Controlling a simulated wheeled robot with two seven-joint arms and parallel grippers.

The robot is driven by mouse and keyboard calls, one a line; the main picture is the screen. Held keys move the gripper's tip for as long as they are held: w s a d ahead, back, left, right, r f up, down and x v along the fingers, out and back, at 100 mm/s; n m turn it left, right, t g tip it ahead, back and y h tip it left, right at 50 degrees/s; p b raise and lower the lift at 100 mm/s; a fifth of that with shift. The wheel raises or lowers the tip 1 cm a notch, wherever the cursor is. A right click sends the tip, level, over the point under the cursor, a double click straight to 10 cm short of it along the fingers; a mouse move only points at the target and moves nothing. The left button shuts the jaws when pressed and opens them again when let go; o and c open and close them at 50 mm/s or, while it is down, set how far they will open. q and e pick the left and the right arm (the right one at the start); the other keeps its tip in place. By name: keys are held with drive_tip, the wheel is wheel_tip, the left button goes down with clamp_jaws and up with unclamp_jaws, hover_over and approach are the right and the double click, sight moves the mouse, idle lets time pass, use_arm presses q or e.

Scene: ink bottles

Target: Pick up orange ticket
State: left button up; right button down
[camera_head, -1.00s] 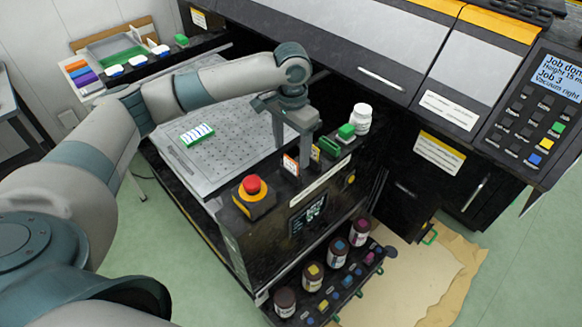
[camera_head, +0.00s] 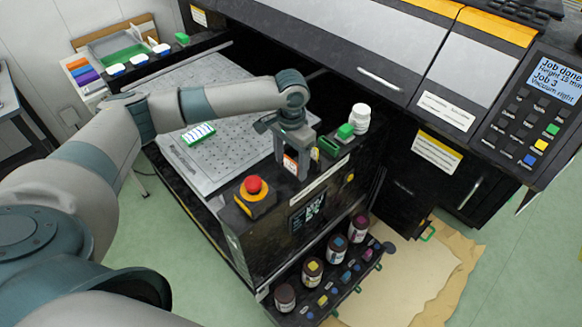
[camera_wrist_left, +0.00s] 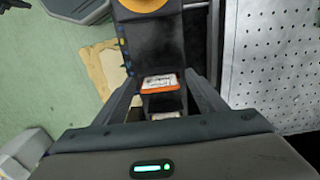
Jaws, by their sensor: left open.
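The orange ticket (camera_head: 290,163) is a small white card with an orange edge. It stands upright on the black control ledge beside the red stop button. In the left wrist view the orange ticket (camera_wrist_left: 160,84) lies between the two fingers. My left gripper (camera_head: 291,166) is open and points down over it, and a finger partly hides it in the head view. In the wrist view my left gripper (camera_wrist_left: 161,86) has a finger on each side of the card. Whether a finger touches it I cannot tell. My right gripper is not in view.
A red stop button (camera_head: 253,185) sits close left of the gripper. A green-edged holder (camera_head: 329,147), a green block (camera_head: 346,131) and a white bottle (camera_head: 361,117) stand to the right. The perforated bed (camera_head: 225,120) lies behind. Ink bottles (camera_head: 336,248) stand on a lower shelf.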

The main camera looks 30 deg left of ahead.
use_arm(q)
drive_tip(key=c, duration=1.1)
drive_tip(key=shift+r, duration=0.1)
drive_tip(key=shift+r+b, duration=0.4)
drive_tip(key=shift+r, duration=0.1)
drive_tip(key=r, duration=0.1)
drive_tip(key=r+b, duration=0.1)
drive_tip(key=d+r, duration=0.1)
drive_tip(key=shift+w+r+b, duration=0.1)
drive_tip(key=shift+w+b, duration=0.15)
drive_tip(key=shift+b, duration=0.15)
drive_tip(key=shift+w+d+r+b, duration=0.6)
drive_tip(key=shift+d+r, duration=0.5)
drive_tip(key=shift+d, duration=0.55)
drive_tip(key=shift+w+d+r+b, duration=0.65)
drive_tip(key=shift+d+r, duration=0.5)
drive_tip(key=shift+d, duration=0.5)
drive_tip(key=shift+w+d+r+b, duration=0.45)
drive_tip(key=shift+w+d+r, duration=0.25)
drive_tip(key=shift+d+r, duration=0.7)
drive_tip(key=shift+d+f, duration=0.15)
drive_tip(key=shift+f, duration=0.2)
